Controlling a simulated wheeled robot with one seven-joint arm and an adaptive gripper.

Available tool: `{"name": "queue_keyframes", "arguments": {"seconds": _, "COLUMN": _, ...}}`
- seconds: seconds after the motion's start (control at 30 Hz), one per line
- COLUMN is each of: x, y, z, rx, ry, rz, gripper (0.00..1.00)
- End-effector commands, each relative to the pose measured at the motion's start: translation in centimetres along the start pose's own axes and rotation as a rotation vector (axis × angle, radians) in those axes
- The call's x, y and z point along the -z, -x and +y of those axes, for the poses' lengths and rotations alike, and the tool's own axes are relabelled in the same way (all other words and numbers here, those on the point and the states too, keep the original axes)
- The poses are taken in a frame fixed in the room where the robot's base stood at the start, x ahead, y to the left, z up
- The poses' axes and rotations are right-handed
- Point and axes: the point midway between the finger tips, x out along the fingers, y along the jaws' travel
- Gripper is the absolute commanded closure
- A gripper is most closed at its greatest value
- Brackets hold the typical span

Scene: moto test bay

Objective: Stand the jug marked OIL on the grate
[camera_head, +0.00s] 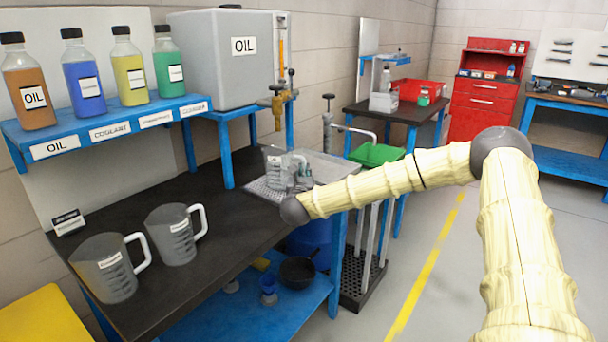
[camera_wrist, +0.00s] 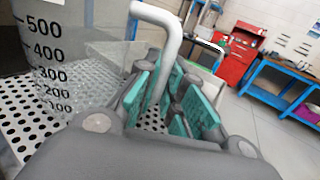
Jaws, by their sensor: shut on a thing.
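A clear measuring jug (camera_head: 273,163) stands upright at the perforated grate (camera_head: 262,191) below the brass tap. My gripper (camera_head: 303,175) is at the jug's right side. In the wrist view the teal-padded fingers (camera_wrist: 172,88) are shut on the white handle (camera_wrist: 168,35) of the jug (camera_wrist: 62,50), which shows printed marks up to 500. Holes of the grate (camera_wrist: 22,112) show beside and under the jug. I cannot tell whether its base touches the grate. No OIL mark is readable on this jug.
Two more jugs, left (camera_head: 105,270) and right (camera_head: 176,236), stand on the dark bench (camera_head: 225,225); their labels are too small to read. The grey OIL tank (camera_head: 215,70) with a tap (camera_head: 278,103) is above the grate. A shelf (camera_head: 110,128) holds several bottles.

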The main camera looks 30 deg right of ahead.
Motion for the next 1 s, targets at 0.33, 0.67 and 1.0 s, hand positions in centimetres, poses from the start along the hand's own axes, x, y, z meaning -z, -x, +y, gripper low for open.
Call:
{"name": "queue_keyframes", "arguments": {"seconds": 0.33, "x": 0.33, "y": 0.0, "z": 0.0, "rx": 0.0, "ry": 0.0, "rz": 0.0, "gripper": 1.0}}
{"name": "queue_keyframes", "arguments": {"seconds": 0.67, "x": 0.61, "y": 0.0, "z": 0.0, "rx": 0.0, "ry": 0.0, "rz": 0.0, "gripper": 1.0}}
{"name": "queue_keyframes", "arguments": {"seconds": 1.0, "x": 0.65, "y": 0.0, "z": 0.0, "rx": 0.0, "ry": 0.0, "rz": 0.0, "gripper": 0.88}}
